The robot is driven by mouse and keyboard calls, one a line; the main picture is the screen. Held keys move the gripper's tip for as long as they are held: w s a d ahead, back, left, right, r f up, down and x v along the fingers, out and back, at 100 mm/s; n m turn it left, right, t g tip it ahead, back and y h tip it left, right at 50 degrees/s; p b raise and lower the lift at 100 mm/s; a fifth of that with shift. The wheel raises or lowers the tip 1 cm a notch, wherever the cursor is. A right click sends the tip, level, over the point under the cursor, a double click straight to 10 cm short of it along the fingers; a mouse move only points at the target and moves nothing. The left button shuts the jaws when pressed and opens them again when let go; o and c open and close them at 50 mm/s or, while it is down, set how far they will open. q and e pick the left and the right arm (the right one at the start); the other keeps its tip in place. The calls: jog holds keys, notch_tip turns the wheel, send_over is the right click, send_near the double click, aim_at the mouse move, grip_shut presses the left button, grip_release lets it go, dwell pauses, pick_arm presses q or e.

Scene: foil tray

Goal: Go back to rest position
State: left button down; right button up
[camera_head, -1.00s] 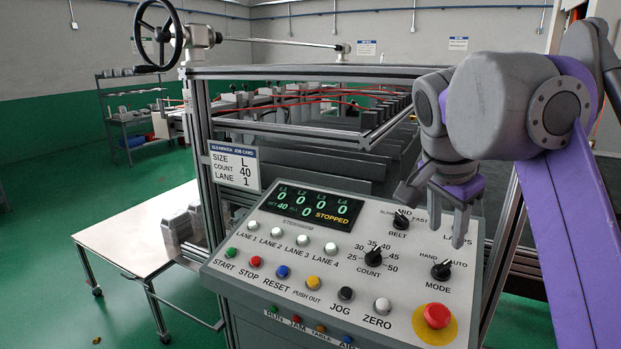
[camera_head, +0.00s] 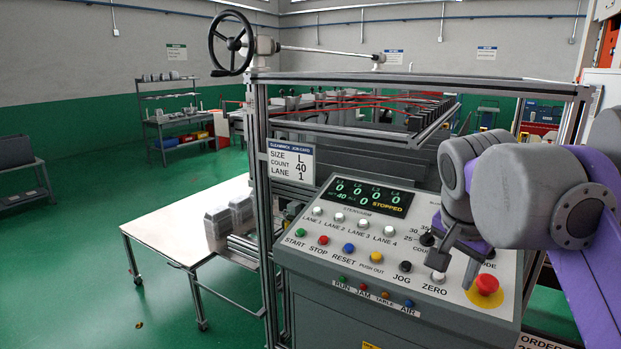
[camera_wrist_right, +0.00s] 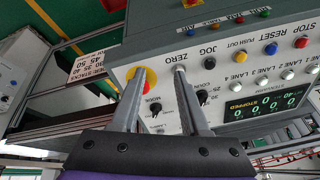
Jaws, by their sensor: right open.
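My right gripper (camera_head: 453,268) is open and empty in the head view, in front of the right part of the control panel (camera_head: 330,232). Its fingers hang near the white ZERO button (camera_head: 438,277) and the red emergency button (camera_head: 486,285). In the right wrist view the two spread fingers (camera_wrist_right: 156,98) show over the panel, with nothing between them but the panel face. Whether a fingertip touches the panel I cannot tell. The arm hides the belt knob and part of the count and mode knobs. The display (camera_head: 368,195) reads STOPPED. My left gripper is not in view.
A machine frame (camera_head: 263,150) with a handwheel (camera_head: 231,43) stands behind the panel. A pale table (camera_head: 180,222) stands to the left, with grey foil trays (camera_head: 215,222) at its right end.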

jog(key=s+a+f+n+y, duration=0.1)
jog(key=s+f+n, duration=0.2)
jog(key=f, duration=0.8)
jog(key=s+a+f+n+t, duration=0.1)
jog(key=s+f+n, duration=0.3)
jog(key=f, duration=0.7)
jog(key=s+a+f+n+t+y, duration=0.1)
jog(key=s+a+f+n, duration=0.2)
jog(key=f, duration=0.9)
jog(key=s, duration=0.3)
jog(key=shift+s+a+y, duration=0.2)
jog(key=shift+s+y, duration=0.05)
jog(key=shift+y, duration=0.05)
